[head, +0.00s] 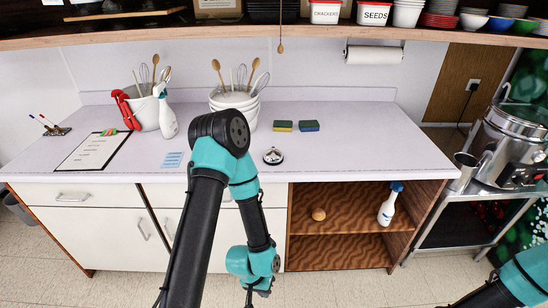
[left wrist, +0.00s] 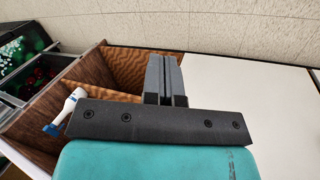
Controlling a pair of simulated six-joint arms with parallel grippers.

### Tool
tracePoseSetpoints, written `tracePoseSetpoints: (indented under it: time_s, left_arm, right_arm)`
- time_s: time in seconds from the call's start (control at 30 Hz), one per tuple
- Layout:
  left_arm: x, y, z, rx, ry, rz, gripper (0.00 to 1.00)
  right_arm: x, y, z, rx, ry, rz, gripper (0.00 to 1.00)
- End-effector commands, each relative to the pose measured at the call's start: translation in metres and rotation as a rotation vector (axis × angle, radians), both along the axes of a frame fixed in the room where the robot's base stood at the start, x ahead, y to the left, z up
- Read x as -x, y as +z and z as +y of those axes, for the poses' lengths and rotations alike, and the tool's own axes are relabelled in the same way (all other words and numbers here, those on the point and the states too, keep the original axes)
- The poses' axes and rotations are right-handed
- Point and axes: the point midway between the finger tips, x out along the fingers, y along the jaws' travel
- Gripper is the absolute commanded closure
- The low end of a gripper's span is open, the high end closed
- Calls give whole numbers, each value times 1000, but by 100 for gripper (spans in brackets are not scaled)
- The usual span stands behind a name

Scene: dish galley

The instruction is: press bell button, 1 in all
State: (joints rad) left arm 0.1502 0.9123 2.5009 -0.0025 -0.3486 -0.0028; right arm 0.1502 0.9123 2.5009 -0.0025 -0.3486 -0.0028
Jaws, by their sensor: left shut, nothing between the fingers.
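The bell (head: 273,157), a small silver dome with a dark base, stands on the white counter (head: 340,150) right of centre in the head view. It is uncovered, just right of my left arm's upper joint. My left arm rises in the middle, then bends down in front of the cabinet. Its gripper (head: 249,293) is low, well below the counter top and far from the bell. In the left wrist view the two grey fingers (left wrist: 165,78) are together and empty. The bell is not in that view. My right arm shows at the lower right; its gripper is out of frame.
Two sponges (head: 295,126) lie behind the bell. Utensil buckets (head: 234,106), a spray bottle (head: 167,115) and a clipboard (head: 93,151) are further left. A wooden spoon (head: 281,45) hangs above. An open shelf (head: 340,210) holds another spray bottle (head: 388,207). The counter's right part is clear.

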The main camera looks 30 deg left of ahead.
Motion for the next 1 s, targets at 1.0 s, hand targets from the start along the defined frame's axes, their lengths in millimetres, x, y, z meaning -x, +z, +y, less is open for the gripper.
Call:
tracePoseSetpoints:
  time_s: [1.0]
  left_arm:
    - [-75, 13, 12, 3, 130, 25, 100]
  right_arm:
    - [0, 0, 0, 0, 0, 0, 46]
